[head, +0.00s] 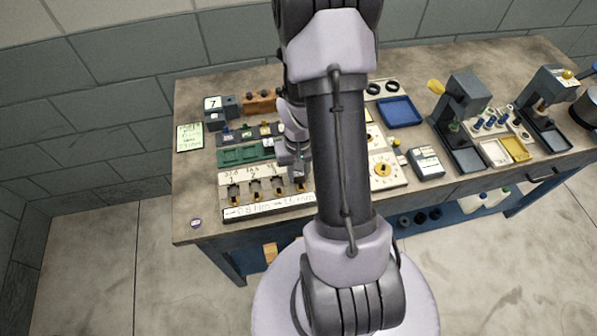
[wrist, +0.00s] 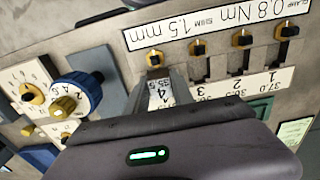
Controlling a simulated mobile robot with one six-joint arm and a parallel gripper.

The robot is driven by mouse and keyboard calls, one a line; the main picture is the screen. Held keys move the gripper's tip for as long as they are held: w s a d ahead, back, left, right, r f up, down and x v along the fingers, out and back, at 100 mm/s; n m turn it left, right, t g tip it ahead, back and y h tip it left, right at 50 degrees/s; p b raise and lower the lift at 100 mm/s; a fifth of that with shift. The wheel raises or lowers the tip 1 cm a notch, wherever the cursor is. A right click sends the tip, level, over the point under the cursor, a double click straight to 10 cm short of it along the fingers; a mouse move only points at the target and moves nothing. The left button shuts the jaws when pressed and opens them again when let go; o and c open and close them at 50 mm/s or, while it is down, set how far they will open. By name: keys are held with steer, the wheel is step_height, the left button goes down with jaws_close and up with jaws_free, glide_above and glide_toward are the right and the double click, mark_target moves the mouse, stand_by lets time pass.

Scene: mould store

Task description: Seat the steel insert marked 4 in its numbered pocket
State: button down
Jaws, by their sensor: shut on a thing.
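The numbered board (head: 240,210) lies at the front left of the bench, with a row of slotted pockets, each with a small black and orange clamp knob. It also shows upside down in the wrist view (wrist: 221,72), where its label strip reads 1 to 4. My gripper (head: 298,165) is over the pocket 4 end of the board; in the wrist view its fingers (wrist: 168,76) are at the label 4, below the pocket 4 knob (wrist: 155,58). It is shut on the steel insert, which is mostly hidden; I cannot read its mark or tell whether it touches the pocket.
A green tray (head: 232,157) and a dark rack lie behind the board. Right of it are a dial plate (head: 384,170), a grey box (head: 427,163), a blue tray (head: 400,112) and presses (head: 462,110). A large blue knob (wrist: 75,93) stands near my gripper. The left front corner is mostly clear.

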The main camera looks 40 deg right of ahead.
steer(key=shift+f+b, duration=0.3)
steer(key=shift+b, duration=0.05)
stand_by(0.3)
steer(key=shift+r, duration=0.3)
stand_by(0.6)
steer(key=c, duration=1)
jaws_free()
steer(key=shift+o, duration=0.2)
steer(key=o, duration=0.3)
steer(key=shift+o, duration=0.2)
